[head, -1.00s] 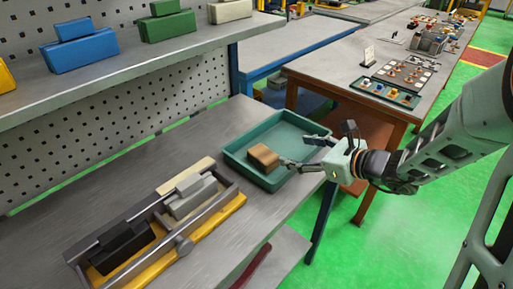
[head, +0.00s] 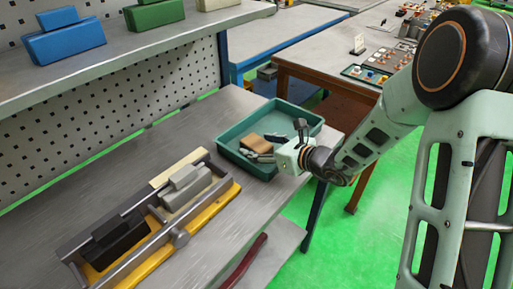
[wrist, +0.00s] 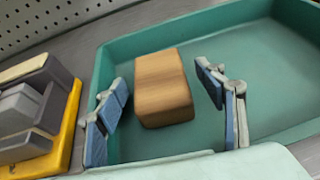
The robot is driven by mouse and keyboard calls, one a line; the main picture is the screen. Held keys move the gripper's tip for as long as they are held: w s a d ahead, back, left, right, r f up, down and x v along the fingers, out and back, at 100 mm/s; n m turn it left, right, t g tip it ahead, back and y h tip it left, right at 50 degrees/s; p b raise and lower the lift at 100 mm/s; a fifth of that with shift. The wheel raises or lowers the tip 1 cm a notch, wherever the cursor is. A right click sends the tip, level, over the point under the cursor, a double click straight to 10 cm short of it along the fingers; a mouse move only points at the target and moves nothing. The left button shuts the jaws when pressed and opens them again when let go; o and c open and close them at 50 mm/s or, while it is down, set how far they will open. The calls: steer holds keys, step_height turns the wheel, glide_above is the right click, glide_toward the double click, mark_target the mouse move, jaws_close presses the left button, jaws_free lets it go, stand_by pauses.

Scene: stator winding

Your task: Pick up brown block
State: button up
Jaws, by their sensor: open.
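The brown block (wrist: 163,86) is a wooden block lying in the green tray (wrist: 262,38). In the head view the block (head: 255,142) sits toward the left part of the tray (head: 231,133), partly hidden by my gripper. My gripper (wrist: 165,105) is open in the wrist view, with one blue-padded finger to the left of the block and the other to its right. A gap shows on the right side; the left finger is close to the block. In the head view my gripper (head: 277,147) reaches into the tray from the right.
A yellow fixture (head: 215,203) with grey and black blocks stands left of the tray on the metal bench (head: 70,210). A shelf above holds a blue block (head: 66,42) and a green block (head: 154,14). Bare bench lies between fixture and tray.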

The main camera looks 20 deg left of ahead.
steer(key=shift+w+a+f, duration=0.2)
steer(key=shift+w+a, duration=0.05)
steer(key=shift+a, duration=0.25)
steer(key=c, duration=1.4)
steer(key=shift+r, duration=0.1)
